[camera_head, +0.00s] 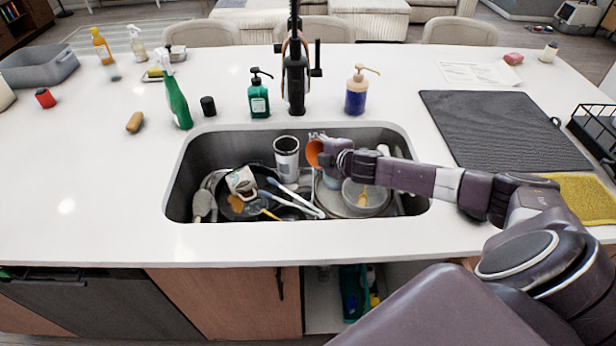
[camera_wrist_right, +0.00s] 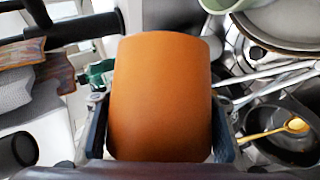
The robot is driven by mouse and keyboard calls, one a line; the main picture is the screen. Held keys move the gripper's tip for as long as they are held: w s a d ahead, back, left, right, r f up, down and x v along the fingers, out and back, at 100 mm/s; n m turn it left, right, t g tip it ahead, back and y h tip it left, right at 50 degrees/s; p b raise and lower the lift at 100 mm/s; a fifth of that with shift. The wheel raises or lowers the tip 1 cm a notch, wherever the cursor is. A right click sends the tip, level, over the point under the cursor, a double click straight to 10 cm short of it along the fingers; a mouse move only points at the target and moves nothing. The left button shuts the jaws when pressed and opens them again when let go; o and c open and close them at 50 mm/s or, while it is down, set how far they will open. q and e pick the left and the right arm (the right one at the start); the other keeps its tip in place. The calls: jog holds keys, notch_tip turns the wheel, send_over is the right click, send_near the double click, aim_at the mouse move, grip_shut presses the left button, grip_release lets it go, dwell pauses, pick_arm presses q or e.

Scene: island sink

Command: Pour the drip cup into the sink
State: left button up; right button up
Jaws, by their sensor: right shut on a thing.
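The drip cup, orange (camera_head: 314,153), is held in my right gripper (camera_head: 330,158) over the sink. In the right wrist view the orange cup (camera_wrist_right: 160,95) fills the middle, with a finger on each side of it. In the head view the cup looks tilted onto its side, its opening toward the left. Its contents cannot be made out. The sink (camera_head: 185,180) lies below and around it, full of dishes. My left gripper is not in view.
The sink holds a striped tumbler (camera_head: 287,158), a mug (camera_head: 241,181), a pan, tongs and a bowl (camera_head: 366,197). The black faucet (camera_head: 296,75) stands behind. A green soap bottle (camera_head: 259,97), a blue soap bottle (camera_head: 356,93) and a dark drying mat (camera_head: 500,130) are on the counter.

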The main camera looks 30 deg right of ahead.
jog(key=shift+r+b, duration=0.1)
jog(key=shift+b, duration=0.2)
jog(key=shift+s+a+r+n+t+h+b, duration=0.1)
jog(key=shift+a+r+n+t+h+b, duration=0.1)
jog(key=shift+a+n+t+h+b, duration=0.25)
dwell(0.4)
jog(key=shift+a+b, duration=0.1)
jog(key=shift+b, duration=0.25)
jog(key=shift+a+r+n, duration=0.1)
jog(key=shift+r+n, duration=0.05)
jog(key=shift+n, duration=0.1)
jog(key=shift+h, duration=0.25)
